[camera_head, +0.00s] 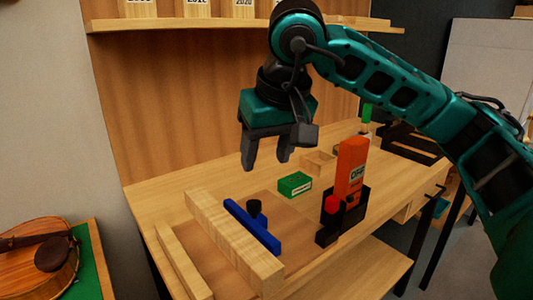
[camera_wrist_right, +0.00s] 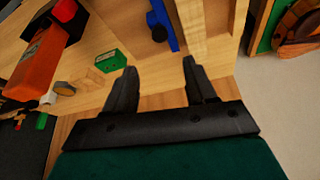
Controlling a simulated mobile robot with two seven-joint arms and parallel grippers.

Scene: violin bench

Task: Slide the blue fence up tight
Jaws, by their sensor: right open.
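The blue fence (camera_head: 250,227) is a long bar with a black knob (camera_head: 254,207), lying on the bench beside a thick pale wood block (camera_head: 232,240). The fence lies on the block's right side; I cannot tell whether they touch along their length. In the wrist view the blue fence (camera_wrist_right: 166,26) shows at the top, beside the pale block (camera_wrist_right: 191,25). My right gripper (camera_head: 266,164) is open and empty, raised above the bench behind the fence. Its two fingers (camera_wrist_right: 159,67) stand apart in the wrist view. My left gripper is not in view.
A red-capped black piece (camera_head: 328,225) and an orange box (camera_head: 351,165) in a black holder stand right of the fence. A green box (camera_head: 295,184) lies behind it. A wood strip (camera_head: 183,262) runs along the left. A shelf (camera_head: 230,24) hangs above.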

